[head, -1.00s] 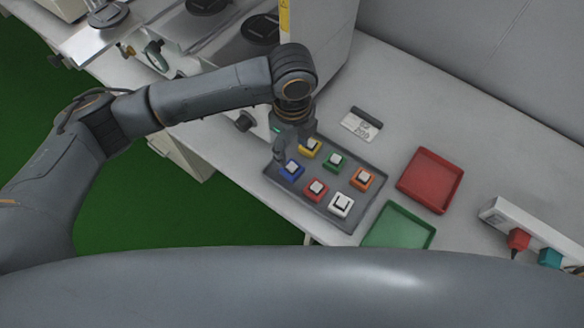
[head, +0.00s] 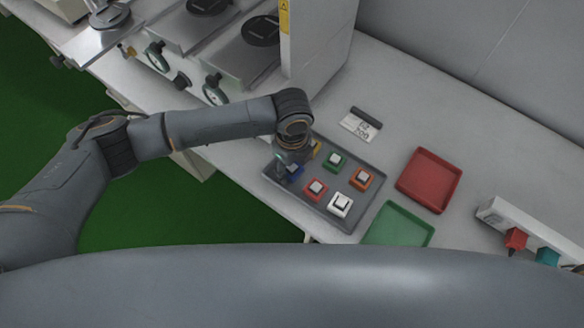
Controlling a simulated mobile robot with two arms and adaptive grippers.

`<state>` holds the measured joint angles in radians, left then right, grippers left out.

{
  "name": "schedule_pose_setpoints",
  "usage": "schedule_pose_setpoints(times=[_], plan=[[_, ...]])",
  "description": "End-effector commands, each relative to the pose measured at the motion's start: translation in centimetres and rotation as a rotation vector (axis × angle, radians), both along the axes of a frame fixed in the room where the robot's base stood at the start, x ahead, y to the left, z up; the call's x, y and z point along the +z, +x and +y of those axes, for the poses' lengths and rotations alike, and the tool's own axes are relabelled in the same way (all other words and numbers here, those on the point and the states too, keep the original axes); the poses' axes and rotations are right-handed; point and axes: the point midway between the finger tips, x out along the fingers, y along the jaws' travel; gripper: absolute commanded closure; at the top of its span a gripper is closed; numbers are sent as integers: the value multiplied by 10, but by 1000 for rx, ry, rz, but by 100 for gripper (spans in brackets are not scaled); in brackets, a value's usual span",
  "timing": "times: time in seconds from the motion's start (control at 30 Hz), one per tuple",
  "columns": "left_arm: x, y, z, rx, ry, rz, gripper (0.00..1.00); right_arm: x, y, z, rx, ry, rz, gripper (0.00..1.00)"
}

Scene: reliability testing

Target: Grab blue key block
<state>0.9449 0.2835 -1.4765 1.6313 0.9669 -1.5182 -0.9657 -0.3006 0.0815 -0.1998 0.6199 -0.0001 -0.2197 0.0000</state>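The blue key block (head: 296,171) is at the left end of the dark grey tray (head: 352,223), mostly hidden under my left gripper. Only a little blue shows beside the gripper. My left gripper (head: 287,175) points down right at the block. Its fingers are small and dark here, so I cannot tell whether they are open or shut, or whether they touch the block. My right gripper is out of view.
The tray also holds a yellow block (head: 317,148), partly hidden, a green block (head: 334,160), an orange block (head: 361,178), a red block (head: 315,188) and a white block (head: 340,204). A red tray (head: 429,180), a green tray (head: 398,228) and a power strip (head: 518,226) are to the right.

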Motion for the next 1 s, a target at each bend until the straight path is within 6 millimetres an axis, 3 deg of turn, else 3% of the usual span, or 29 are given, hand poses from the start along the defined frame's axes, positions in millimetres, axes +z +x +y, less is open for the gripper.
schedule_pose_setpoints(times=[0.03,0.2,0.47,0.67,0.8,1.0], plan=[[0,0,0,0,0,0,60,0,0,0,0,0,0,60],[0,0,0,0,0,0,90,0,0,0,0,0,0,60],[1,0,0,0,-1,-1,91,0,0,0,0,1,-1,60],[14,1,0,-1,-2,-2,91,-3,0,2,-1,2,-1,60],[36,-2,-2,-3,-3,-2,91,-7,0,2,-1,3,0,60],[82,-41,-10,-7,-5,-3,91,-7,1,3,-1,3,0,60]])
